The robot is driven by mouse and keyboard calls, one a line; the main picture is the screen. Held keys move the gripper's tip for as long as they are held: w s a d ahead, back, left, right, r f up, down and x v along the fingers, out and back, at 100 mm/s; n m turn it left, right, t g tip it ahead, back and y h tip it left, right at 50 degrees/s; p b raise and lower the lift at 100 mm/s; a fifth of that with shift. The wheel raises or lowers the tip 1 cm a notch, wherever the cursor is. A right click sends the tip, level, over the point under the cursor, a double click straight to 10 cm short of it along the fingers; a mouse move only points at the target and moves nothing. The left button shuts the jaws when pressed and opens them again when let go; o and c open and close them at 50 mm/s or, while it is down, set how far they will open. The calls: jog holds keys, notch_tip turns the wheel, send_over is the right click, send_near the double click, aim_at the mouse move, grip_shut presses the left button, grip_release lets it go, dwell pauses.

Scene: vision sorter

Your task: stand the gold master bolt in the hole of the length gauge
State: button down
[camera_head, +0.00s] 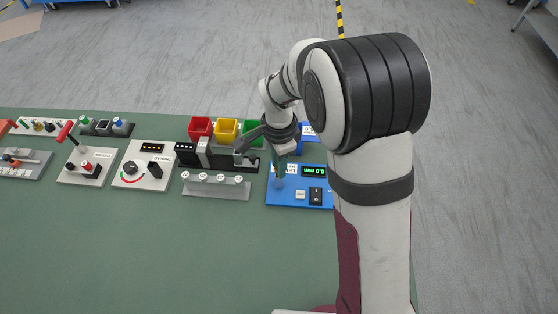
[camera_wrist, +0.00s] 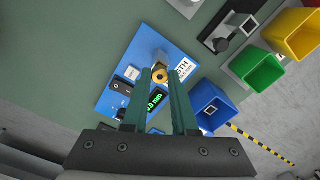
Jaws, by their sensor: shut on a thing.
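The length gauge (camera_head: 296,200) is a blue panel on the green bench, right of the middle in the head view. It has a green-lit display reading 0.0 mm and a black switch; its blue plate (camera_wrist: 122,75) also shows in the wrist view. My gripper (camera_head: 280,184) hangs over the left part of this panel. In the wrist view its two green fingers are shut on the gold master bolt (camera_wrist: 159,75), whose gold end shows between the fingertips. The bolt is beside or over a grey fitting (camera_wrist: 160,57) on the gauge. The hole is hidden, and I cannot tell whether the bolt touches it.
A blue bin (camera_wrist: 208,102), a green bin (camera_wrist: 258,73) and a yellow bin (camera_head: 226,130) stand behind, with a red bin (camera_head: 200,128) left of them. A grey rack (camera_head: 216,187) stands close left of the gauge. The front bench is clear.

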jog(key=shift+c, duration=1.1)
grip_release()
jog(key=shift+r, duration=4.05)
